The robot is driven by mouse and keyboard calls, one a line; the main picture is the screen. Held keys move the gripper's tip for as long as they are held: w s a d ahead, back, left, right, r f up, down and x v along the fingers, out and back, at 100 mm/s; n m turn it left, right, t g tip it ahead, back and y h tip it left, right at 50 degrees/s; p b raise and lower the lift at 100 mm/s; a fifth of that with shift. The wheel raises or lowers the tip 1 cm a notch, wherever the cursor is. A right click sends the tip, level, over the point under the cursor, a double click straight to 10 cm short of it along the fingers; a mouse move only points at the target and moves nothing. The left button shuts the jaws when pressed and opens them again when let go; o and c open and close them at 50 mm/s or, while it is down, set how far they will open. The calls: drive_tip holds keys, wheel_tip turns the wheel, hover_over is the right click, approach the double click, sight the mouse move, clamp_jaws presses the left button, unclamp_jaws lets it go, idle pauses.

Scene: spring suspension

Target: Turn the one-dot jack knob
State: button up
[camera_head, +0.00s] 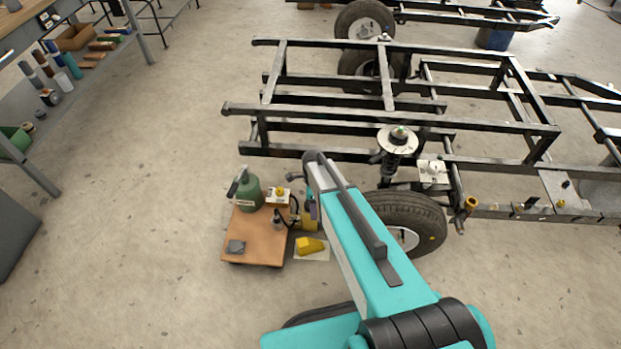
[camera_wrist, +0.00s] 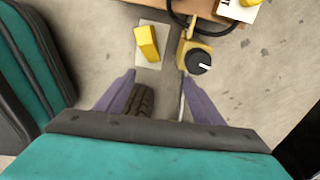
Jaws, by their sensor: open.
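A round black knob (camera_wrist: 198,62) with a white pointer line sits on a yellow jack part (camera_wrist: 184,48) in the wrist view. I cannot make out any dot marking on it. My gripper (camera_wrist: 158,76) is open and empty, its two purple fingers apart. The knob lies just beyond the right fingertip, apart from it. In the head view the yellow jack (camera_head: 309,222) is partly hidden behind my gripper and arm, and its knob cannot be made out. A white box with a yellow knob (camera_head: 279,193) stands on the wooden cart beside it.
The wooden cart (camera_head: 252,242) carries a green canister (camera_head: 247,190) and a hose. A yellow wedge (camera_head: 310,245) lies on a pale floor plate. A tyre (camera_head: 425,215) and the black chassis frame (camera_head: 340,112) stand close by.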

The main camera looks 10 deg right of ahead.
drive_tip(key=s+f+n+g, duration=0.2)
drive_tip(key=s+n, duration=0.8)
drive_tip(key=s, duration=0.6)
drive_tip(key=s+f+n+g, duration=0.1)
drive_tip(key=s+f+n, duration=0.1)
drive_tip(key=s+n, duration=0.9)
drive_tip(key=shift+s+f+g, duration=0.25)
drive_tip(key=shift+s+g, duration=0.15)
drive_tip(key=shift+s, duration=2.8)
drive_tip(key=c, duration=0.8)
drive_tip(key=shift+a, duration=0.1)
